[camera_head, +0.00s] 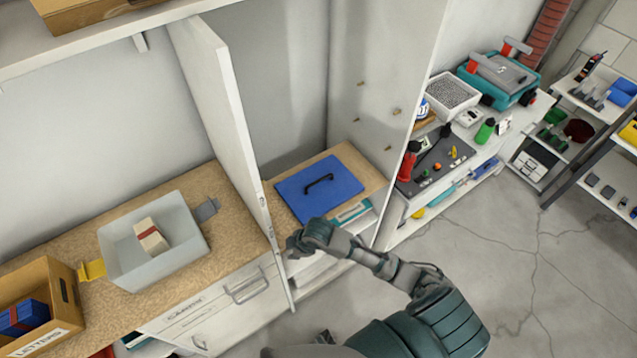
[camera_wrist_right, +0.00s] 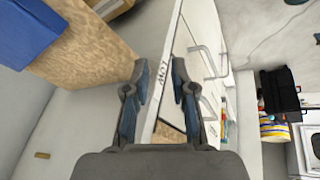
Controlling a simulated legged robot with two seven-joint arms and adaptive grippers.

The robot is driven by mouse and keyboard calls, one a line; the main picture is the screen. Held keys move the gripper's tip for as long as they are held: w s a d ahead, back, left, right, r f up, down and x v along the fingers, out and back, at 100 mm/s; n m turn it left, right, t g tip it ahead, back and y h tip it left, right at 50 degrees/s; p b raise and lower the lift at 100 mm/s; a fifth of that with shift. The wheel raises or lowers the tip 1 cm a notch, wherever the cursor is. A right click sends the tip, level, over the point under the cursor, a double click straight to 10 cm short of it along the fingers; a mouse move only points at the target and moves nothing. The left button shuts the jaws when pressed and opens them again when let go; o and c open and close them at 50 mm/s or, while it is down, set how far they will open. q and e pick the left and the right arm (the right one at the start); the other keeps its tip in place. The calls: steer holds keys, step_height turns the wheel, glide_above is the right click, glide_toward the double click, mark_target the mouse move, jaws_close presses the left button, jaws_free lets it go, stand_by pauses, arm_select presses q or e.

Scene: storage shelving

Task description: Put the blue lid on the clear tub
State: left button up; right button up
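The blue lid (camera_head: 318,186), with a black handle, lies flat on a wooden shelf inside the white cabinet. Part of it shows in the right wrist view (camera_wrist_right: 27,32). The clear tub (camera_head: 186,263) stands on the wooden shelf left of the open white door (camera_head: 222,118) and holds a white bundle with a red band. My right gripper (camera_head: 294,243) is at the door's free edge, in front of the lid. In the wrist view its fingers (camera_wrist_right: 163,78) are apart, with a white panel edge between them; contact is unclear. I cannot make out my left gripper.
The upright door stands between tub and lid. A cardboard box marked LETTERS (camera_head: 58,318) is left of the tub. Drawers with handles (camera_head: 247,287) are below. A bench with tools (camera_head: 437,160) stands right of the cabinet. The floor at right is clear.

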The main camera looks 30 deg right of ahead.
steer(key=w+d+r+n, duration=0.2)
steer(key=w+d+r, duration=0.2)
steer(key=w+d+r+n+h, duration=0.1)
steer(key=w+d+r+n, duration=0.1)
steer(key=w+d+r, duration=0.2)
steer(key=shift+w+d+h, duration=0.1)
steer(key=shift+w+h, duration=0.15)
steer(key=shift+h, duration=0.05)
step_height(320, 180, up, 10)
steer(key=n, duration=0.2)
glide_above(320, 180)
steer(key=s, duration=0.5)
steer(key=shift+g+h, duration=0.3)
steer(key=shift+h, duration=0.1)
steer(key=x, duration=1.1)
steer(key=shift+w+f, duration=0.15)
steer(key=shift+w, duration=0.15)
steer(key=x, duration=0.5)
steer(key=shift+d+f, duration=0.25)
steer(key=shift+d, duration=0.05)
jaws_close()
